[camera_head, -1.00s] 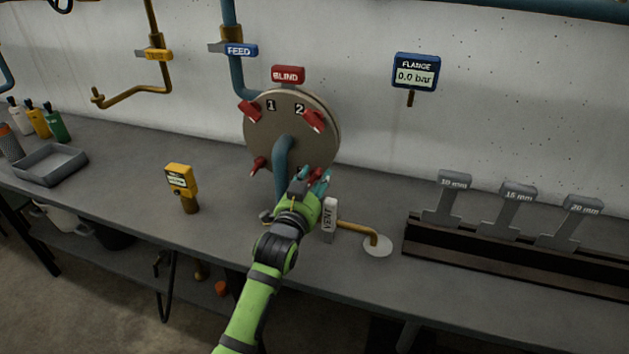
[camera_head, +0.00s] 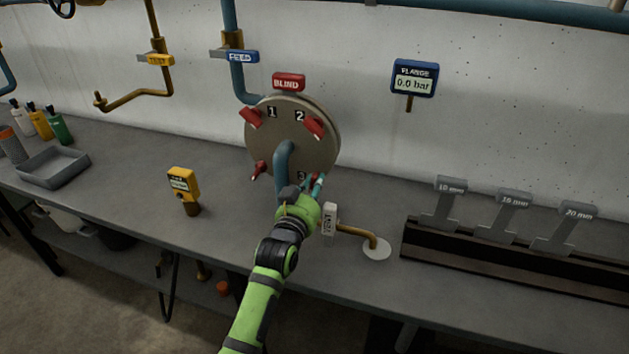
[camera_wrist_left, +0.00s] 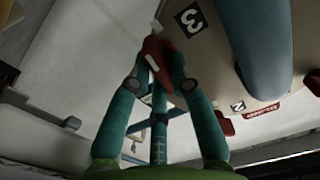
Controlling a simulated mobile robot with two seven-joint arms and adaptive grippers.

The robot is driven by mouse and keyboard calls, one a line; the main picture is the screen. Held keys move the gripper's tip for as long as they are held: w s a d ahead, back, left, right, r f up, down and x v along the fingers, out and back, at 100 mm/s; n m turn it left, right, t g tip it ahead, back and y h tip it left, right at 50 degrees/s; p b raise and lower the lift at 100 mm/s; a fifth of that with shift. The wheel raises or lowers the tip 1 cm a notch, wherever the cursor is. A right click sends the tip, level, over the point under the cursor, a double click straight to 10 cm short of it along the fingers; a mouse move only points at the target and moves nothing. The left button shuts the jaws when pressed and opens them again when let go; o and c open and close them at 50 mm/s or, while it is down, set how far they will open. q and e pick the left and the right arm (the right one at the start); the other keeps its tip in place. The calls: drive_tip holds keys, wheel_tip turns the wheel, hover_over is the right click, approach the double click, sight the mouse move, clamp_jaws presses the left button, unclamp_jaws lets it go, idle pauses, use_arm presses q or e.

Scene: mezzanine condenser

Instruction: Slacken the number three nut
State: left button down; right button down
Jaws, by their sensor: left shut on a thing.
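The round grey-brown flange disc (camera_head: 262,148) carries red nuts beside its numbers. The number one nut (camera_head: 251,118) and number two nut (camera_head: 315,127) are at its top, and another red nut (camera_head: 258,170) is at its lower left. My left gripper (camera_head: 316,184) is at the disc's lower right, by the mark 3. In the left wrist view my left gripper (camera_wrist_left: 158,84) has its teal fingers shut on the red number three nut (camera_wrist_left: 154,58), beside the 3 label. The fingers partly hide this nut. My right gripper is out of view.
A blue pipe (camera_head: 284,163) runs down the disc's front, just left of the gripper. A VENT handle (camera_head: 330,222) and brass pipe stand close right of my wrist. The gauge (camera_head: 414,77) reads 0.0 bar. A wrench rack (camera_head: 510,262) is at right; a yellow meter (camera_head: 183,187) is left.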

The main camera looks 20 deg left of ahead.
use_arm(q)
drive_tip(key=n+p, duration=0.1)
drive_tip(key=n, duration=0.2)
drive_tip(key=shift+a+r+n+p, duration=0.1)
drive_tip(key=shift+r+n+p, duration=0.1)
drive_tip(key=shift+n+p, duration=0.2)
drive_tip(key=n+p, duration=0.1)
drive_tip(key=n, duration=0.1)
drive_tip(key=shift+n, duration=0.3)
drive_tip(key=n+p, duration=0.1)
drive_tip(key=n, duration=0.2)
drive_tip(key=shift+a, duration=0.15)
drive_tip(key=shift+n, duration=1.6)
drive_tip(key=shift+a, duration=0.1)
drive_tip(key=c, duration=1.1)
unclamp_jaws()
drive_tip(key=shift+f, duration=0.1)
drive_tip(key=shift+s, duration=0.1)
